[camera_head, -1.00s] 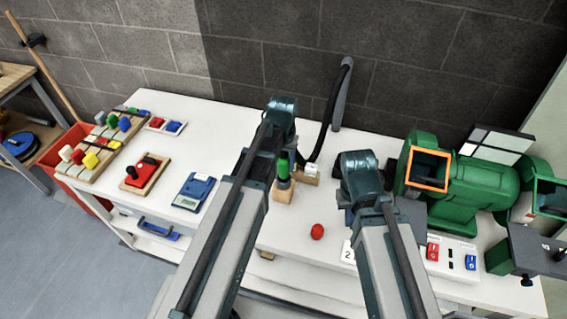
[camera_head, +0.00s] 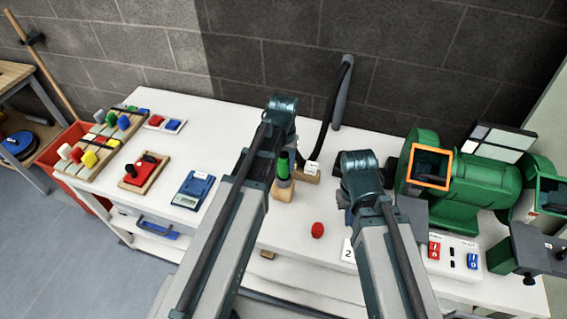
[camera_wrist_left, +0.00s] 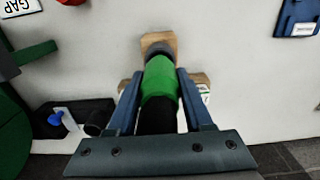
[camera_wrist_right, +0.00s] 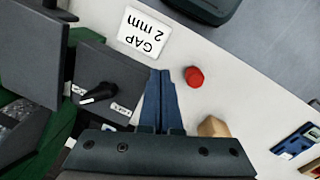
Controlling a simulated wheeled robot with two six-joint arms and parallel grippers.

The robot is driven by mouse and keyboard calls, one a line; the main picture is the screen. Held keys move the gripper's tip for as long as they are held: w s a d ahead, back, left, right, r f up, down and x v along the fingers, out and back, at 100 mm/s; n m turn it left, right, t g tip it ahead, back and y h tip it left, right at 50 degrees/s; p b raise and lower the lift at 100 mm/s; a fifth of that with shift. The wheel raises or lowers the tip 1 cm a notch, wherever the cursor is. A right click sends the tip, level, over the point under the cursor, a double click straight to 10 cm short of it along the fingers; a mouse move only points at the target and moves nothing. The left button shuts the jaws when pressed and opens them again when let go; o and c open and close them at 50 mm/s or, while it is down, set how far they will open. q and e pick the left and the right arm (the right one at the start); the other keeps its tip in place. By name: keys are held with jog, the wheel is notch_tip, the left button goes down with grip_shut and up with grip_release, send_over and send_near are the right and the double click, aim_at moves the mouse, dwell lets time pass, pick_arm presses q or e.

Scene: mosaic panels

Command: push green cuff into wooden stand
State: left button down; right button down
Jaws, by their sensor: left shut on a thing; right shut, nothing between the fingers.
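The green cuff (camera_head: 283,167) stands upright with a dark top, right over a wooden stand (camera_head: 284,191). In the left wrist view my left gripper (camera_wrist_left: 161,75) is shut on the green cuff (camera_wrist_left: 159,80), one finger along each side. A grey end of the held part (camera_wrist_left: 159,49) meets the wooden stand (camera_wrist_left: 157,38); how deep it sits is hidden. My right gripper (camera_wrist_right: 160,75) is shut and empty, above the table beside the red knob (camera_wrist_right: 194,77). In the head view the arms hide most of both grippers.
A second wooden block (camera_head: 306,176) with a white label stands just behind. A green machine (camera_head: 465,195) and switch box (camera_head: 452,254) stand on the right. A blue scale (camera_head: 192,190) and a red-topped board (camera_head: 145,171) are on the left. The table (camera_head: 228,140) is bare behind the scale.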

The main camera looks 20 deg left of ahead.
pick_arm(q)
jog(key=shift+f+b, duration=1.4)
jog(key=shift+f, duration=0.1)
jog(key=shift+c, duration=1.1)
grip_release()
